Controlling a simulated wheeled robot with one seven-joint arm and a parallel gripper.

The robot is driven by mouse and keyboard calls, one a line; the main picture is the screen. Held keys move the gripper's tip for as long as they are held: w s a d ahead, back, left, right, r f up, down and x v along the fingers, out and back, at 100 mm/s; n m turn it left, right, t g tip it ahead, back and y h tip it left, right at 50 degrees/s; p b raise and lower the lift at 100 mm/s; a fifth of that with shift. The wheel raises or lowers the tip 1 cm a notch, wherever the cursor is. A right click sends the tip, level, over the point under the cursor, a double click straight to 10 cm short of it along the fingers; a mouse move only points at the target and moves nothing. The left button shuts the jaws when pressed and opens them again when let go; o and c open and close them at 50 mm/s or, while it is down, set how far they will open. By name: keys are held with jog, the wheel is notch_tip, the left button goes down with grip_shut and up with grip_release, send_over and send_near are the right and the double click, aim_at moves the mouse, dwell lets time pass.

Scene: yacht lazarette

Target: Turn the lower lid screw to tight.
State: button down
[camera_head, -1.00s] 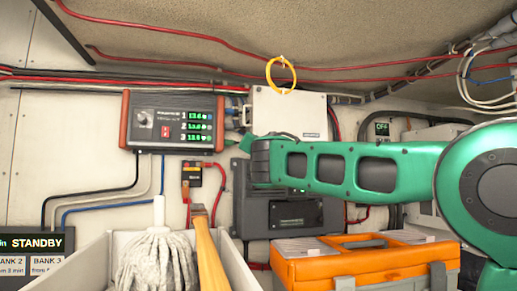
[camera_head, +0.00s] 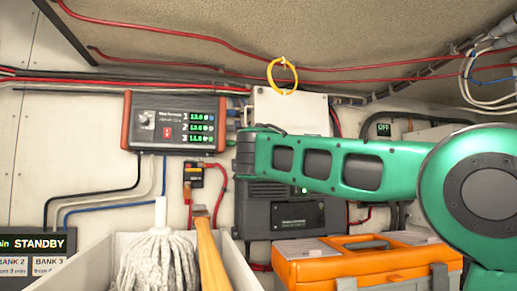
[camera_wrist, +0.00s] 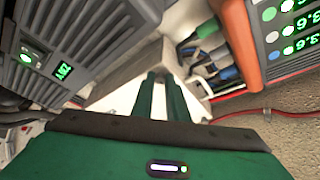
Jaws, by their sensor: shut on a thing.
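The white lid box (camera_head: 290,110) is on the back wall, right of the red-ended charger. My arm covers its lower part in the head view. In the wrist view the white box (camera_wrist: 125,90) lies just beyond my gripper (camera_wrist: 165,76). Its two green fingers are close together, with their tips against or very near the box face. The lower lid screw is hidden at the fingertips, and its turn position cannot be seen. In the head view the fingers are hidden behind my wrist.
The charger (camera_head: 172,123) is close left of my wrist, and a dark grey unit (camera_head: 290,215) is below it. Cable glands and wires (camera_wrist: 205,50) are near the fingers. A yellow ring (camera_head: 282,76) hangs before the box top. An orange toolbox (camera_head: 365,260) stands below.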

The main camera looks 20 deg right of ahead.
jog(key=c, duration=1.7)
grip_release()
jog(key=shift+w+f, duration=0.1)
jog(key=shift+c, duration=0.2)
jog(key=v, duration=1)
jog(key=shift+s+f, duration=0.2)
jog(key=shift+s, duration=0.15)
